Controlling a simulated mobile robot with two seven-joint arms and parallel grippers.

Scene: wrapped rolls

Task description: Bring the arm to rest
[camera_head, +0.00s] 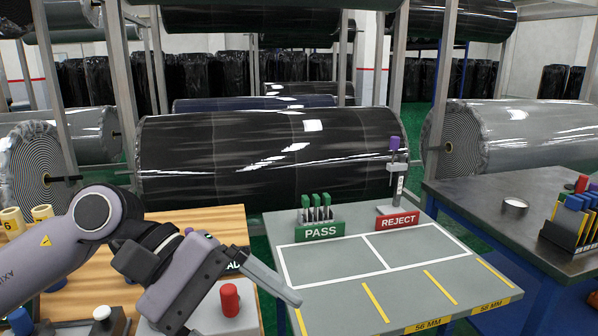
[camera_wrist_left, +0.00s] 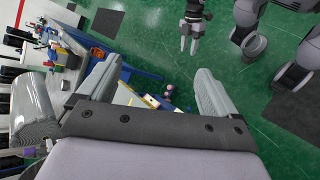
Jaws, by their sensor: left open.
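My left arm comes in from the left in the head view and reaches over the wooden bench. Its gripper (camera_head: 283,292) is in the air in front of the grey inspection table's left edge, pointing to the right. In the left wrist view its two fingers (camera_wrist_left: 158,82) stand wide apart with nothing held between them. My right gripper (camera_wrist_left: 188,45) shows small at the top of the left wrist view, with its two fingers apart and empty above the green floor. It is out of the head view.
The grey table (camera_head: 350,290) carries a green PASS rack (camera_head: 320,231), a red REJECT stand (camera_head: 397,221) and empty white-outlined areas. A red-topped object (camera_head: 229,300) stands close to my left gripper. A dark bench (camera_head: 480,200) is at right. Large wrapped rolls (camera_head: 270,155) fill the racks behind.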

